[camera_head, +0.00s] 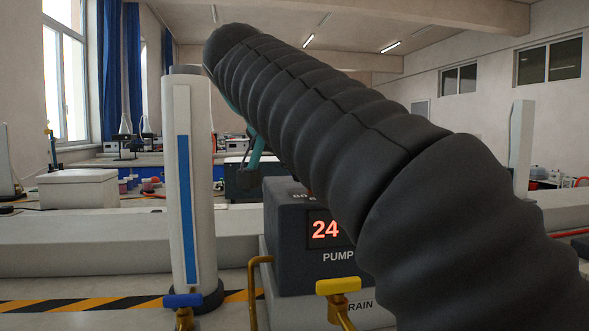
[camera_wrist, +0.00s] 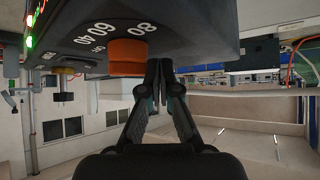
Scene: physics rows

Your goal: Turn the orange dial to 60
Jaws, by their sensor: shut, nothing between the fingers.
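The orange dial (camera_wrist: 127,55) sits on the dark face of a box, with the printed marks OFF, 40, 60 and 80 around it in the wrist view. That view is upside down. I cannot make out a pointer on the dial. My gripper (camera_wrist: 157,72) is shut and empty, its fingertips close beside the dial's right side in the picture; I cannot tell whether they touch. In the head view the dark box (camera_head: 290,235) shows a red display (camera_head: 325,230) reading 24, perhaps partly covered, above the word PUMP. My arm hides the dial there.
A white column (camera_head: 206,190) with a blue strip stands left of the box. A blue-handled valve (camera_head: 183,301) and a yellow-handled valve (camera_head: 338,287) stand low in front.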

